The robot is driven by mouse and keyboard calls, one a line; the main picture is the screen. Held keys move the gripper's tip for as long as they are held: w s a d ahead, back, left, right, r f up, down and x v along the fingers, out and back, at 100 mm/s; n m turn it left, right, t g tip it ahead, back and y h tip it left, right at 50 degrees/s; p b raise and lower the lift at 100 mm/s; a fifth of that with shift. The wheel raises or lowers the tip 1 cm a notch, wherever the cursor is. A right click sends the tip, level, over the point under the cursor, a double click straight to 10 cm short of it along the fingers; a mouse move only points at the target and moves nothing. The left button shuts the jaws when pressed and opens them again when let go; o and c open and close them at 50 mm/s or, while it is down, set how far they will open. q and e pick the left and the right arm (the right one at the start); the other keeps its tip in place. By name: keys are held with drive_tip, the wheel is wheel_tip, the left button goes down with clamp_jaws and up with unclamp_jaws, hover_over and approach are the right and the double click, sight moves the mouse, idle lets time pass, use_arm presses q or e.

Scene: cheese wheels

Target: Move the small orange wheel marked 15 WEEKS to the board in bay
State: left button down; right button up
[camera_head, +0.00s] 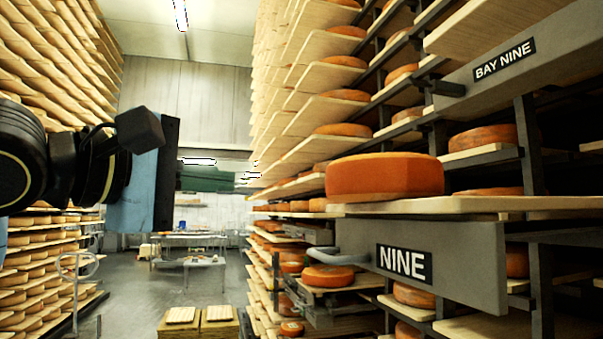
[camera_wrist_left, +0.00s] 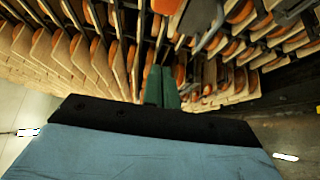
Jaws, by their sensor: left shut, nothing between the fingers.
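My left gripper (camera_head: 222,178) reaches in from the left in the camera_head view, high over the aisle. Its green fingers are together and empty, and they show in the left wrist view too (camera_wrist_left: 161,88). They are apart from the racks and wheels. A large orange wheel (camera_head: 385,177) sits on a board (camera_head: 470,204) above the NINE sign. A small orange wheel (camera_head: 292,328) with a pale label is low at the bottom edge, partly cut off. Its label is too small to read, so I cannot tell which wheel is marked 15 WEEKS. My right gripper is not in view.
A BAY NINE sign (camera_head: 504,60) hangs on a grey beam at the upper right. A grey handle (camera_head: 338,257) juts out beside the NINE sign (camera_head: 404,264). Tall racks line both sides. The aisle floor (camera_head: 135,300) is open, with tables (camera_head: 190,262) and low stacks (camera_head: 219,325) farther on.

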use_arm(q)
drive_tip(key=s+r, duration=0.2)
drive_tip(key=s, duration=0.3)
drive_tip(key=w+d+p, duration=0.5)
drive_tip(key=w+d, duration=0.3)
drive_tip(key=d, duration=0.2)
drive_tip(key=shift+w+d, duration=0.2)
drive_tip(key=shift+d, duration=0.15)
